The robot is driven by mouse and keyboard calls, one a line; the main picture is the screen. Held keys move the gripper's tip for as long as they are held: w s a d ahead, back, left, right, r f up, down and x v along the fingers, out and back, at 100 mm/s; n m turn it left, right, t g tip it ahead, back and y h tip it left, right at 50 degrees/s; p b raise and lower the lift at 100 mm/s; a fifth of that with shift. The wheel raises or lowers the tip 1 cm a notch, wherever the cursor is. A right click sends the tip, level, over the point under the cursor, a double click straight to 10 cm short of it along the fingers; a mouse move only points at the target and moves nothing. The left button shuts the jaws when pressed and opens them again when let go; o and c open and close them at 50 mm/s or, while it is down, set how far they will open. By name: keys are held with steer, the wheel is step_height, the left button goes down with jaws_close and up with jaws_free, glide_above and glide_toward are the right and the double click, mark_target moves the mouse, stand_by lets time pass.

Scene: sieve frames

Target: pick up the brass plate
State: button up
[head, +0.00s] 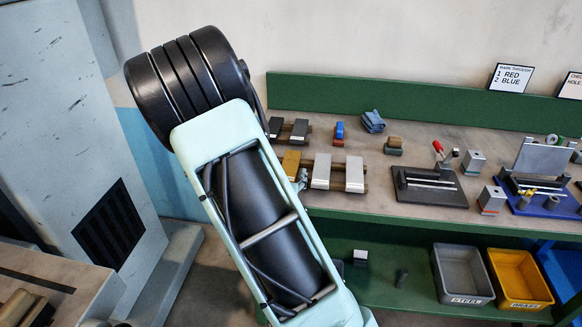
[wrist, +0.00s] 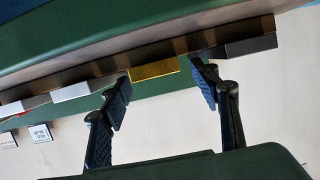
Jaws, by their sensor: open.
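The brass plate (head: 291,162) is a small yellow-gold block at the left end of a row on wooden rails on the bench, with its lower part close to my arm in the head view. In the wrist view the brass plate (wrist: 154,71) shows as a gold bar between the tips of my open gripper (wrist: 161,78), with clear gaps on both sides. The fingers look empty. How far the tips are from the plate in depth I cannot tell. My arm hides most of the gripper in the head view.
Two pale grey plates (head: 321,171) lie right of the brass plate on the rails (head: 337,167). Dark plates (head: 299,130) lie behind it. A dark block (wrist: 250,46) is near one finger in the wrist view. A grey bin (head: 463,297) and yellow bin (head: 520,301) stand below.

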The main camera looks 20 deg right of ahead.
mark_target(290, 167)
steer(key=shift+x, duration=3.05)
steer(key=shift+c, duration=0.7)
jaws_close()
steer(key=shift+r, duration=0.15)
